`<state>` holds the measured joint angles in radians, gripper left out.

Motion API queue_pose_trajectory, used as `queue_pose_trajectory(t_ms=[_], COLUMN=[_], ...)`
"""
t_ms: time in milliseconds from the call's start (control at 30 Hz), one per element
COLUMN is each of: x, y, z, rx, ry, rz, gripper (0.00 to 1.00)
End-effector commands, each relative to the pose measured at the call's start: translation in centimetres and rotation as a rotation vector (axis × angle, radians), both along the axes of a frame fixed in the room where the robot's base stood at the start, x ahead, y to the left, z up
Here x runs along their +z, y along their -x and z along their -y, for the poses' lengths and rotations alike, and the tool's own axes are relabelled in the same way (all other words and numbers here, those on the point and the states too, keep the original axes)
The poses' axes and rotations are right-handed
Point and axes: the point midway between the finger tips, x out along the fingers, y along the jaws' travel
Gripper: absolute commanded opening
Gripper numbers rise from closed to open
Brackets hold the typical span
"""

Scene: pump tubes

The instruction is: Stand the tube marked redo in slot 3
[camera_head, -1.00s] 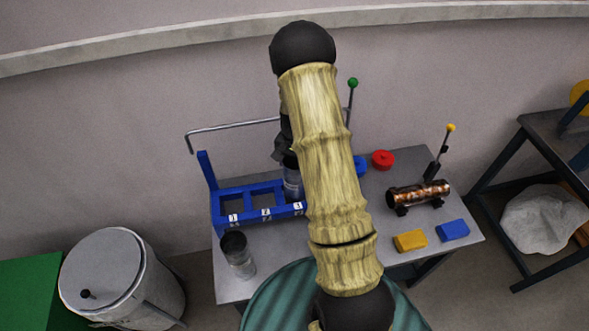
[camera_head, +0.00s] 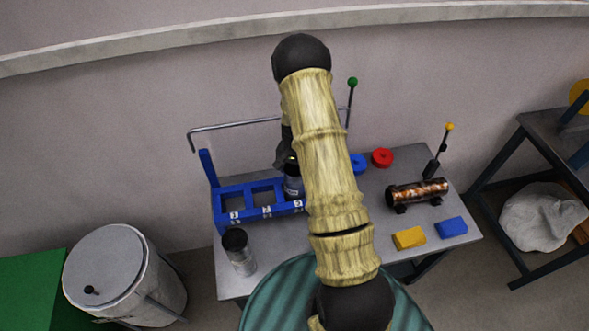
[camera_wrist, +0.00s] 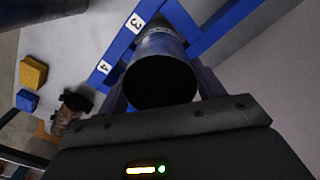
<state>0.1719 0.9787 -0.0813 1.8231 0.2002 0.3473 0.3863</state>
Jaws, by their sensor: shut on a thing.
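My gripper (camera_head: 285,158) is shut on a grey tube with a dark open top, which shows in the wrist view (camera_wrist: 162,78) and as a dark tube in the head view (camera_head: 292,184). The tube is at the blue rack (camera_head: 250,212), by the label 3. The wrist view shows labels 3 and 4 beside it. I cannot tell how deep its lower end sits in the slot. No redo marking is readable. A second tube (camera_head: 240,254) with a dark top stands on the table in front of the rack. My arm hides the rack's right end.
A copper-coloured cylinder (camera_head: 418,192) with a yellow-knobbed lever, yellow block (camera_head: 409,238), blue block (camera_head: 452,228) and red disc (camera_head: 382,157) occupy the table's right. A metal rail (camera_head: 235,124) runs behind the rack. A lidded drum (camera_head: 125,275) stands left.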

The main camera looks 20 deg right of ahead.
Motion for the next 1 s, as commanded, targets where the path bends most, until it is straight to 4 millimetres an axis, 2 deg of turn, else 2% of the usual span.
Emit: queue_pose_trajectory(t_ms=[133,167,233,667,867,1000], x=[-0.3,-0.2,-0.2,0.3,2.3,4.5], y=[0.0,0.0,0.0,0.0,-0.1,-0.1], z=[0.0,0.0,0.0,-0.1,-0.1,-0.1], rx=[0.000,0.000,0.001,0.002,0.003,0.004], ry=[0.001,0.000,0.000,0.001,0.001,0.001], rz=[0.001,0.000,0.000,0.001,0.002,0.004], gripper=[0.07,0.73,0.87,0.89,0.89,0.89])
